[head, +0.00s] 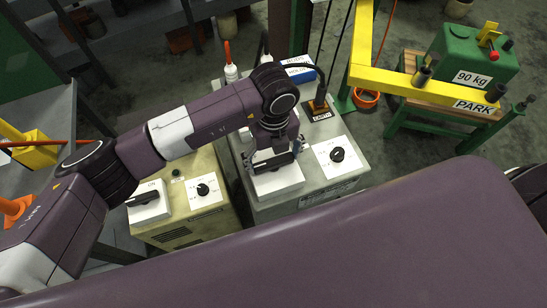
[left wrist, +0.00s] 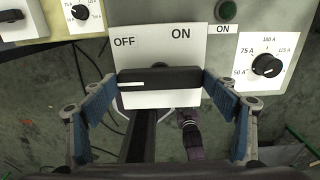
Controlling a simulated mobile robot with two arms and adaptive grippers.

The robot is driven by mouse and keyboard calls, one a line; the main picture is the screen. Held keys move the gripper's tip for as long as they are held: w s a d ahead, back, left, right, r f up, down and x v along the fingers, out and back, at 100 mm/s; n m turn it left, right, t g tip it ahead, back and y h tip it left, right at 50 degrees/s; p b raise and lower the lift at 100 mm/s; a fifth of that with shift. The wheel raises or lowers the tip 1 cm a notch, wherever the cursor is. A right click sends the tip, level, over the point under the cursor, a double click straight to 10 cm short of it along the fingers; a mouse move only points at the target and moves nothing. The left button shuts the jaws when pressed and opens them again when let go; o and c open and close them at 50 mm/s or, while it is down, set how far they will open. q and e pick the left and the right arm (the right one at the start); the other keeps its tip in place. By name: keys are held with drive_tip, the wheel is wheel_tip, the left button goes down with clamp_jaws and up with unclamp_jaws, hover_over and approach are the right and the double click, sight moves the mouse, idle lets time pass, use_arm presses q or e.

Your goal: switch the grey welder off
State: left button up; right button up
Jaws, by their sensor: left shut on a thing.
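The grey welder (head: 330,186) stands in the middle of the head view, with a dial (head: 338,155) at its right. Its white switch plate (head: 283,184) is partly hidden by my left gripper (head: 271,160). In the left wrist view the plate (left wrist: 165,50) is marked OFF at left and ON at right. Its black switch handle (left wrist: 160,80) lies crosswise below the words, with a white line on its left half. My left gripper (left wrist: 160,84) is shut on the handle, with a blue-padded finger at each end. My right gripper is not in view.
A beige welder (head: 184,226) with its own switch (head: 148,201) and dial (head: 203,190) stands close at left. A yellow hoist arm (head: 425,88) and a green 90 kg weight (head: 472,60) are at right. A blue box (head: 299,70) lies behind the grey welder.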

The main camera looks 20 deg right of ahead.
sight(274, 161)
use_arm(q)
drive_tip(key=shift+w, duration=0.1)
idle(0.3)
drive_tip(key=o, duration=1.2)
drive_tip(key=shift+c, duration=0.2)
wheel_tip(274, 161, up, 12)
